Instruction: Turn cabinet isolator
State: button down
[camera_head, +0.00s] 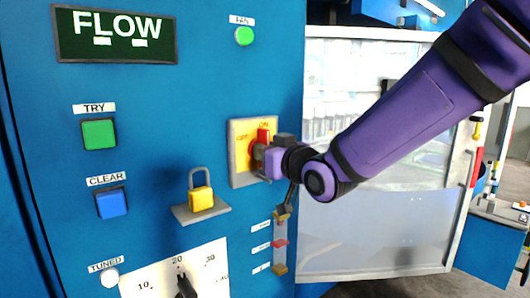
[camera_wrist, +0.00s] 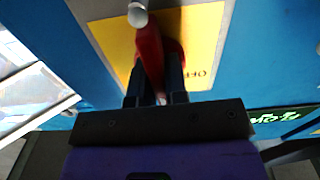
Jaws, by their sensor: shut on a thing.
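The cabinet isolator has a yellow plate (camera_head: 243,166) in a grey frame on the blue cabinet front, marked OFF at upper left and ON at upper right. Its red handle (camera_head: 263,136) shows just below the ON mark, partly hidden by my gripper (camera_head: 262,156). In the wrist view, the red handle (camera_wrist: 149,52) runs down between the two dark fingers of my gripper (camera_wrist: 156,82), which are shut on it. The yellow plate (camera_wrist: 201,40) lies behind, with OFF to the right of the fingers. The handle's exact angle is hard to tell.
A yellow padlock (camera_head: 200,197) with its shackle up stands on a small grey shelf (camera_head: 181,214) left of my gripper. Green TRY (camera_head: 99,134) and blue CLEAR (camera_head: 111,203) buttons are farther left. A framed, see-through panel (camera_head: 370,240) stands to the right, behind my arm.

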jog(key=shift+f+m, duration=0.1)
jog(key=shift+m, duration=0.2)
dwell(0.4)
jog(key=c, duration=1.1)
grip_release()
jog(key=shift+c, duration=0.2)
jog(key=v, duration=1)
jog(key=shift+s+d, duration=0.3)
